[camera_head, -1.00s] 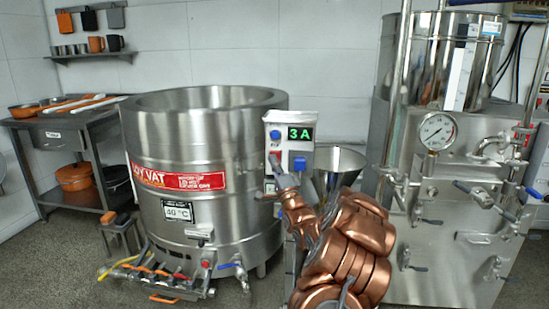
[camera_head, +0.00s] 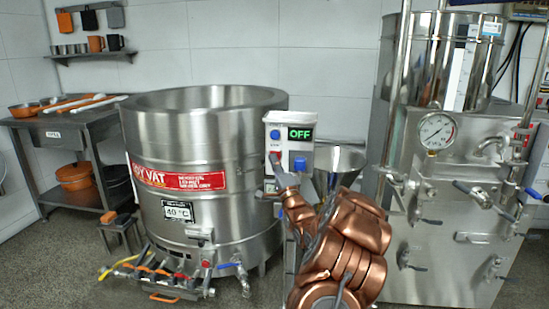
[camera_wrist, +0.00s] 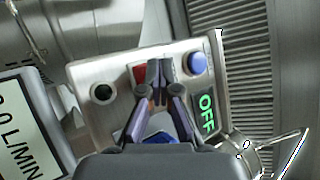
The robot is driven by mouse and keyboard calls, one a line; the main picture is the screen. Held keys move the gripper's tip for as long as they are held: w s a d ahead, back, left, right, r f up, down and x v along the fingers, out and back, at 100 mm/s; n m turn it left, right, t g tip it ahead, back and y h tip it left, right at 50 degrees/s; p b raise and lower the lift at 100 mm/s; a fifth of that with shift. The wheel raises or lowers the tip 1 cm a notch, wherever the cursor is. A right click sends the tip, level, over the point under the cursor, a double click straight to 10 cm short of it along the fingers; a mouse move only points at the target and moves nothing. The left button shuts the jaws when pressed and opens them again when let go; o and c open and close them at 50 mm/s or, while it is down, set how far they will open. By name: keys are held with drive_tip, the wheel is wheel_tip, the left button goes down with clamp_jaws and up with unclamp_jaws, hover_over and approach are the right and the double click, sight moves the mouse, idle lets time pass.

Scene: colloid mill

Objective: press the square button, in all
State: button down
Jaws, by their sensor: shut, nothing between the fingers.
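A control box (camera_head: 289,120) stands in front of the steel vat. Its display (camera_head: 300,133) reads OFF in green; the wrist view also shows the display (camera_wrist: 207,115). A round blue button (camera_wrist: 197,63) and a red, square-looking button (camera_wrist: 139,72) sit on the panel, with a dark round fitting (camera_wrist: 102,94) beyond the red one. A blue block (camera_head: 299,163) sits below the display. My gripper (camera_wrist: 154,72) is shut and empty, its fingertips over or beside the red button, partly covering it. I cannot tell whether they touch it.
The large steel vat (camera_head: 190,140) stands left of the box. A steel funnel (camera_head: 340,160) is close on its right. A steel machine with a pressure gauge (camera_head: 437,130) and several valve handles fills the right. A side table (camera_head: 60,120) stands at far left.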

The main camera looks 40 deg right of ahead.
drive_tip(key=shift+s+a, duration=0.55)
drive_tip(key=shift+a, duration=0.15)
drive_tip(key=shift+b, duration=0.3)
drive_tip(key=s+a+b, duration=0.1)
drive_tip(key=a, duration=0.1)
drive_tip(key=s+a, duration=0.1)
drive_tip(key=a, duration=0.1)
drive_tip(key=shift+s+b, duration=0.4)
idle(0.9)
